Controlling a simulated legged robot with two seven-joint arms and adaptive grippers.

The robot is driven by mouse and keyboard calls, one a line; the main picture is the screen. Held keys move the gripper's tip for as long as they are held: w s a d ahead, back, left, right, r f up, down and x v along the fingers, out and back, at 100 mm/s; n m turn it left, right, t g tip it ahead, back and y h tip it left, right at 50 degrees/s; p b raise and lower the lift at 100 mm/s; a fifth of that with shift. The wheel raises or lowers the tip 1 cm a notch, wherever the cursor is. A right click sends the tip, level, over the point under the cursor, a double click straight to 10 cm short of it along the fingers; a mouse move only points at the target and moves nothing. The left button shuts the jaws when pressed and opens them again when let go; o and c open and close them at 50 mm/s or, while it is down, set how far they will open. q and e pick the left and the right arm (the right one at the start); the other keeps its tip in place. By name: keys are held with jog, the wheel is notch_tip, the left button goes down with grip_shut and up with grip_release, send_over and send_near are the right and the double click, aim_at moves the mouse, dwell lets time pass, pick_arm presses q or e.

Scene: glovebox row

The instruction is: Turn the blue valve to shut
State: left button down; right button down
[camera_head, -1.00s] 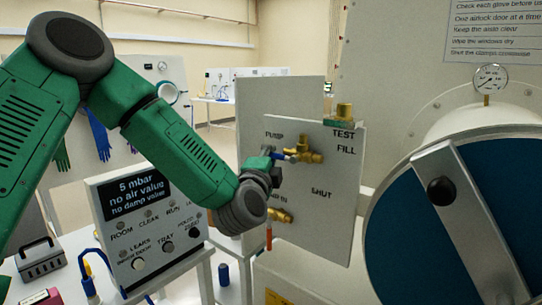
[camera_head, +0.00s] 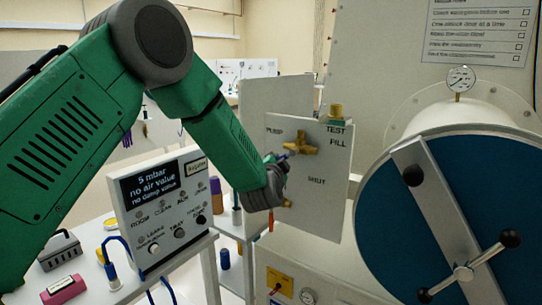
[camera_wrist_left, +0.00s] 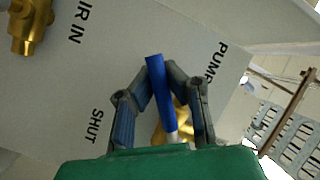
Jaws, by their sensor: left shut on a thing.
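The blue valve handle (camera_wrist_left: 160,88) is a straight lever on a brass valve body (camera_head: 296,144), mounted on the pale panel (camera_head: 330,185) near the PUMP label. My left gripper (camera_head: 278,166) is at the valve, just below and left of the brass body in the head view. In the left wrist view my left gripper (camera_wrist_left: 157,78) has its two dark fingers closed on either side of the blue handle. The fingers and wrist hide much of the handle in the head view. My right gripper is not in view.
A second brass fitting (camera_wrist_left: 28,28) is by the AIR IN label. A control box (camera_head: 165,215) stands on the table at left. A large round blue door (camera_head: 400,240) with a bar and knobs fills the right. A gauge (camera_head: 460,78) stands above it.

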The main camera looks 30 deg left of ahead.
pick_arm(q)
jog(key=shift+d+f+n+g+h+p, duration=0.35)
jog(key=shift+d+n+g, duration=0.2)
jog(key=shift+n, duration=0.65)
jog(key=shift+s+d+f+n+g+h+p, duration=0.1)
jog(key=shift+d+f+n+g+h, duration=0.2)
jog(key=shift+d+n+h, duration=0.5)
jog(key=shift+w+d+f+n+g+h+p, duration=0.15)
jog(key=shift+d+f+n+g+h, duration=0.3)
jog(key=shift+n, duration=0.6)
jog(key=shift+s+d+f+n+g+h+p, duration=0.15)
jog(key=shift+d+n+h, duration=0.35)
jog(key=shift+d+n, duration=0.35)
jog(key=shift+r, duration=0.15)
jog(key=c, duration=1.6)
grip_release()
jog(key=shift+s, duration=0.1)
jog(key=shift+o, duration=0.2)
jog(key=shift+s, duration=0.15)
